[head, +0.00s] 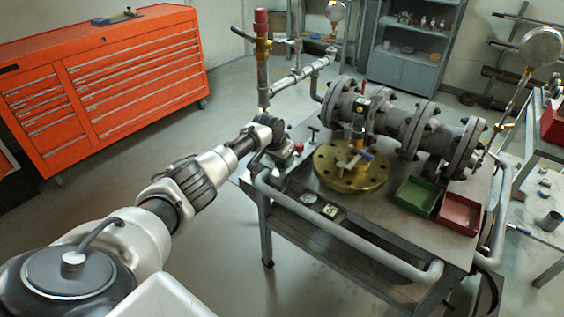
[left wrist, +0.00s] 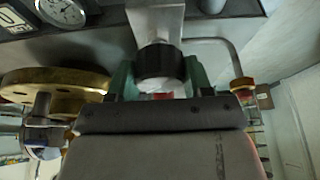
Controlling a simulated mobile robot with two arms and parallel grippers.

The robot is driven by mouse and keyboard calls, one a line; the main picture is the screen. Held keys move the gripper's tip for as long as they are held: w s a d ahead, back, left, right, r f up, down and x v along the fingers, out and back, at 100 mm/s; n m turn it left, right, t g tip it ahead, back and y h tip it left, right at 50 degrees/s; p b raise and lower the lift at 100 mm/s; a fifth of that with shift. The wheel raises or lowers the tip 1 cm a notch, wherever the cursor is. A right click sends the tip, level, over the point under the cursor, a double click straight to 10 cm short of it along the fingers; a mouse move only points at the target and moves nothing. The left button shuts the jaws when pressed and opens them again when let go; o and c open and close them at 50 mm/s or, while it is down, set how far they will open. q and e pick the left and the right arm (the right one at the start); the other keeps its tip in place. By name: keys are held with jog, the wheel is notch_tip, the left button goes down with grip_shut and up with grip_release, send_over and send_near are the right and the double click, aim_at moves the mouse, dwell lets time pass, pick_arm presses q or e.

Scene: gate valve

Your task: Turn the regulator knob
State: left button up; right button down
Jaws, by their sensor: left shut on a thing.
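My left arm reaches in from the left in the head view, and its gripper (head: 284,152) is at the left edge of the metal cart. In the left wrist view my left gripper (left wrist: 160,82) is shut on a black round knob (left wrist: 160,62), with one greenish finger on each side of it. A grey metal body (left wrist: 157,20) extends from the knob, away from the gripper. In the head view the knob is hidden by my gripper and wrist. My right gripper is in neither view.
The cart (head: 390,225) carries a flanged grey pipe (head: 405,122), a brass flange (head: 350,182), a green tray (head: 415,197) and a red tray (head: 460,213). A tubular rail (head: 340,235) runs along its front. An orange tool chest (head: 110,85) stands behind left.

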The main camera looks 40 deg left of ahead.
pick_arm(q)
jog(key=shift+f+m+h+b, duration=0.2)
jog(key=shift+m+h+b, duration=0.2)
jog(key=shift+m+b, duration=0.4)
jog(key=m+g+h+b, duration=0.1)
jog(key=m+b, duration=0.3)
jog(key=b, duration=0.1)
jog(key=m+g+h+b, duration=0.1)
jog(key=m+h+b, duration=0.1)
jog(key=m+b, duration=0.2)
jog(key=shift+m+b, duration=0.4)
jog(key=shift+m, duration=0.2)
jog(key=shift+r+m+b, duration=0.1)
jog(key=shift+m+b, duration=0.6)
jog(key=shift+b, duration=0.2)
jog(key=shift+g, duration=0.3)
jog(key=shift+r+m+b, duration=0.1)
jog(key=shift+m+b, duration=0.2)
jog(key=shift+b, duration=0.05)
jog(key=o, duration=0.9)
